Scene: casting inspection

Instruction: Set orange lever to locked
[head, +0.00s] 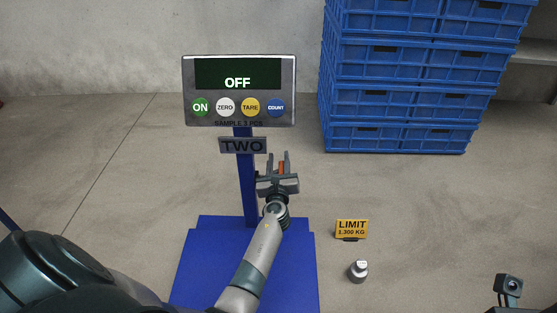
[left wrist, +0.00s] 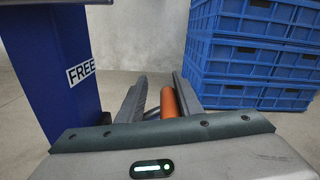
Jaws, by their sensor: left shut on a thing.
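The orange lever (head: 281,167) stands to the right of the blue post (head: 246,192) of the scale. In the left wrist view, the orange lever (left wrist: 169,103) lies between the two fingers of my left gripper (left wrist: 160,95). My left gripper (head: 279,164) is shut on the lever in the head view. A white label reading FREE (left wrist: 80,67) is on the post's side in the left wrist view. No locked label shows, and the lever's pivot is hidden.
The scale's display (head: 238,75) reads OFF above coloured buttons, with a TWO plate (head: 242,146) below. A yellow LIMIT sign (head: 351,229) and a small metal weight (head: 358,270) stand on the floor at right. Blue crates (head: 397,90) are stacked behind.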

